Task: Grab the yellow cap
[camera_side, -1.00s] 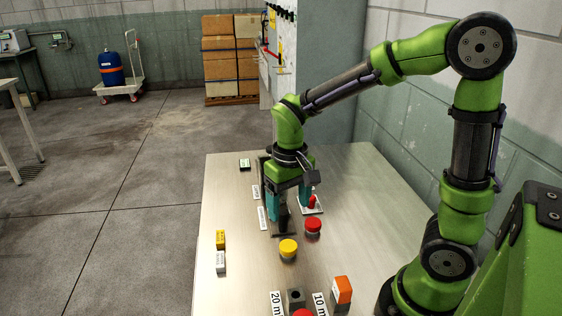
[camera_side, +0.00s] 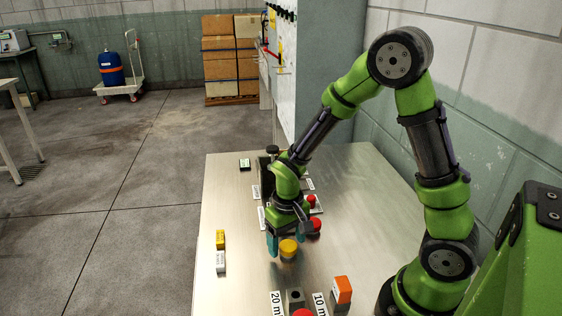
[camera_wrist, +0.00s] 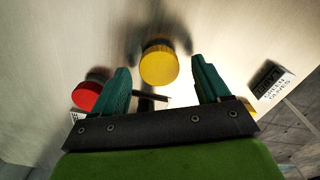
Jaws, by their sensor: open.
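The yellow cap (camera_side: 288,248) sits on a short grey piece on the table, near the middle. In the wrist view the yellow cap (camera_wrist: 159,64) lies ahead of my fingertips, roughly centred between the two teal fingers. My gripper (camera_wrist: 163,72) is open and empty. In the side view my gripper (camera_side: 284,245) is low over the table at the yellow cap, with a teal finger to the cap's left. I cannot tell whether any finger touches it.
A red cap (camera_side: 314,226) stands just behind and right, close to my gripper; it also shows in the wrist view (camera_wrist: 88,95). An orange-topped block (camera_side: 342,290) and another red cap (camera_side: 303,312) are near the front.

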